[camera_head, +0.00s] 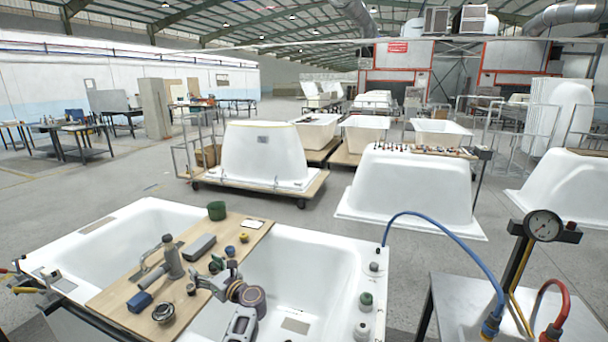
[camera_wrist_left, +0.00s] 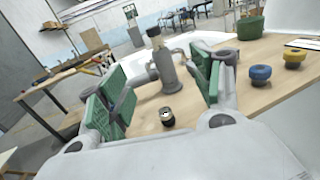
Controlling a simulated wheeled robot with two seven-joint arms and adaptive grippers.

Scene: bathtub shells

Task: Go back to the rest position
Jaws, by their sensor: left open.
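My left gripper (camera_head: 222,268) is above the wooden board (camera_head: 115,292) that lies across the white bathtub shell. In the left wrist view its two green-padded fingers (camera_wrist_left: 160,92) are spread apart, with nothing held between the pads. A grey upright tool with a handle (camera_head: 172,262) stands beyond the fingers and also shows in the wrist view (camera_wrist_left: 167,78). A small black round piece (camera_wrist_left: 167,117) lies on the board, seen between the fingers. My right gripper is not in view.
The board also bears a green pot (camera_head: 216,210), a grey block (camera_head: 200,247), a blue block (camera_head: 140,302), and yellow (camera_head: 244,238) and blue knobs (camera_wrist_left: 261,74). A pressure gauge (camera_head: 543,226) with hoses stands at right. Other shells stand behind, across open floor.

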